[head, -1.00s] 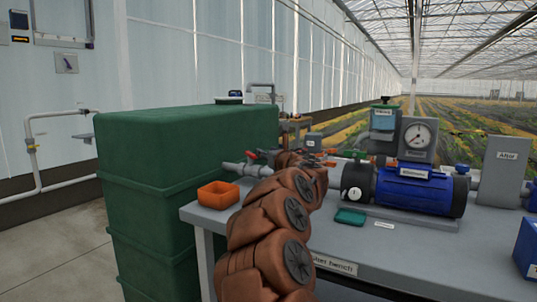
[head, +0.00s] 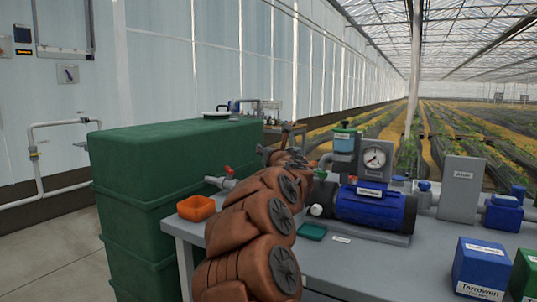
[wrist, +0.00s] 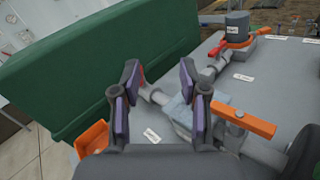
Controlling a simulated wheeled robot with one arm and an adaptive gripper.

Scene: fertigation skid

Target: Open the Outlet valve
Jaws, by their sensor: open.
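No tag in view reads clearly as Outlet, so I cannot tell which valve it is. In the wrist view my gripper (wrist: 159,76) is open and empty, its two purple-padded fingers spread above the grey pipework. A red handle (wrist: 142,75) shows partly behind the left finger, on the pipe from the green tank. A valve with a long orange handle (wrist: 243,119) lies right of the fingers. Another valve with a red-orange handle (wrist: 234,42) stands farther back. In the head view a red handle (head: 229,170) sits on the tank pipe; my arm hides the gripper.
A tall green tank (head: 170,155) stands left of the grey bench (head: 340,262). An orange tray (head: 196,208) sits at the bench's left edge. A blue pump (head: 374,206), a gauge (head: 375,158) and a blue box (head: 481,268) occupy the right side.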

